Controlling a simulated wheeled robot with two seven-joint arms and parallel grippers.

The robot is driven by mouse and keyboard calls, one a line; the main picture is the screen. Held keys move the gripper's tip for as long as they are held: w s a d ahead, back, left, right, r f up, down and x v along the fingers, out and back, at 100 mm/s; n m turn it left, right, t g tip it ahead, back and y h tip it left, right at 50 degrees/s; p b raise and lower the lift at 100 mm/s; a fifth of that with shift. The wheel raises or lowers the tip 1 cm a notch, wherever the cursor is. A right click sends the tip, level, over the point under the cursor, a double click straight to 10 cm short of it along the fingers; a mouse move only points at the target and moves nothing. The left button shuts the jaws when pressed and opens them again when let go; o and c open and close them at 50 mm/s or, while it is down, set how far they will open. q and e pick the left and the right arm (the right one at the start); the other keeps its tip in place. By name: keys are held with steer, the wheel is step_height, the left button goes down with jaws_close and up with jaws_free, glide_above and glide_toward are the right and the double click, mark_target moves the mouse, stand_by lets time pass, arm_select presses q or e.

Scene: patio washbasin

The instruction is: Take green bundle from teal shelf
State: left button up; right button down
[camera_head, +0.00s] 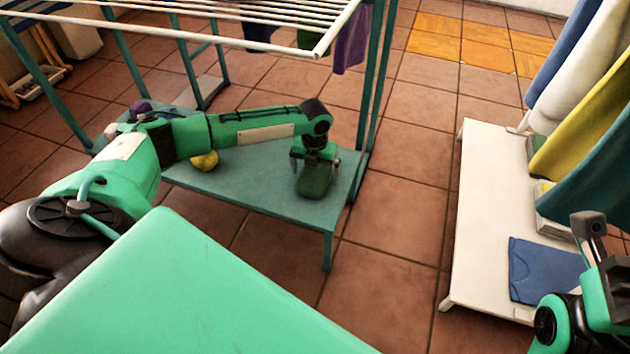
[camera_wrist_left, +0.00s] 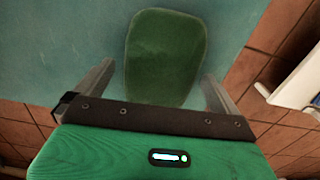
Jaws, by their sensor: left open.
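The green bundle (camera_head: 316,180) is a dark green rounded block lying on the teal shelf (camera_head: 262,199), near the shelf's right end. My left gripper (camera_head: 315,162) is right above it, pointing down. In the left wrist view the bundle (camera_wrist_left: 165,57) lies between the two spread fingers of my left gripper (camera_wrist_left: 160,85), with a gap on each side. The gripper is open and I see no clear contact. The shelf (camera_wrist_left: 70,40) shows around the bundle there. At the right edge of the head view, part of my right arm (camera_head: 590,290) shows; its fingertips are not clear.
A yellow round thing (camera_head: 204,161) and a purple one (camera_head: 141,108) lie further left on the shelf. A drying rack (camera_head: 300,45) with hanging cloths stands above it. A white low table (camera_head: 480,220) with a blue folded cloth (camera_head: 540,270) is at right, with free tiled floor between.

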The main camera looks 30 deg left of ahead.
arm_select(q)
steer(key=shift+f, duration=0.9)
steer(key=c, duration=0.9)
